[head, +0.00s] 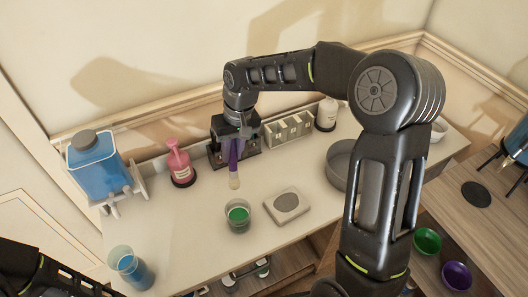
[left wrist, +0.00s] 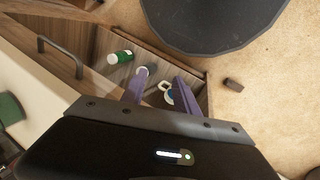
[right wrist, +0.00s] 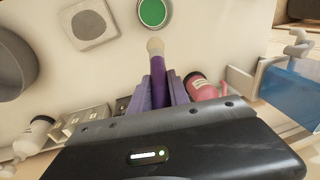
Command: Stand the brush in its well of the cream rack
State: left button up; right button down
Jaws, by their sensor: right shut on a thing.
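The brush (head: 233,172) has a purple handle and a pale tip. It hangs tip down, above the white table, in my right gripper (head: 236,142). In the right wrist view the brush (right wrist: 158,72) lies between the purple fingers, which are shut on it. The cream rack (head: 289,130), a block with several square wells, stands at the back of the table, just right of my right gripper. The rack also shows in the right wrist view (right wrist: 84,121). My left gripper (left wrist: 162,82) is empty, its fingers apart, over an open drawer.
A pink bottle (head: 180,164) is left of the gripper, a white bottle (head: 326,114) right of the rack. A grey bowl (head: 341,160) stands at right.

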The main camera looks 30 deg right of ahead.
aim_at(289, 136)
jog(key=l+u, duration=0.3)
jog(key=l, duration=0.3)
jog(key=l+u, duration=0.3)
jog(key=l, duration=0.25)
jog(key=k+l+u, duration=0.15)
jog(key=l+u, duration=0.15)
jog(key=l, duration=0.25)
